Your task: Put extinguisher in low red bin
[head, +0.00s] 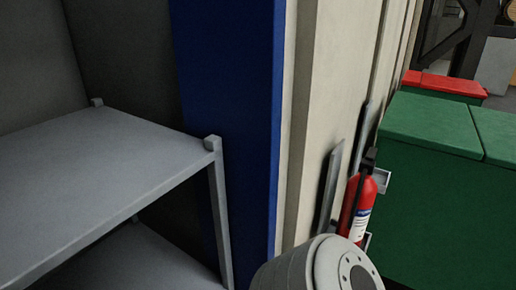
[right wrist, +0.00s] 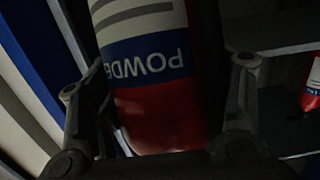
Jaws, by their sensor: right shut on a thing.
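A red extinguisher with a white and blue label (right wrist: 150,60) fills the middle of the right wrist view, between the two dark fingers of my right gripper (right wrist: 160,105), which is shut on it. In the head view a red extinguisher (head: 362,196) stands upright beside grey holders on the pale wall; I cannot tell whether it is the same one. My right gripper's fingers are not clear in the head view. A low bin with a red lid (head: 452,84) is at the back right, partly hidden by the green bins. My left gripper is not in view.
Large green bins (head: 435,122) stand on the right, in front of the red lid. A grey shelf (head: 110,160) fills the left, next to a blue post (head: 228,110). At the right wrist view's edge a small red thing (right wrist: 313,85) shows beside grey brackets.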

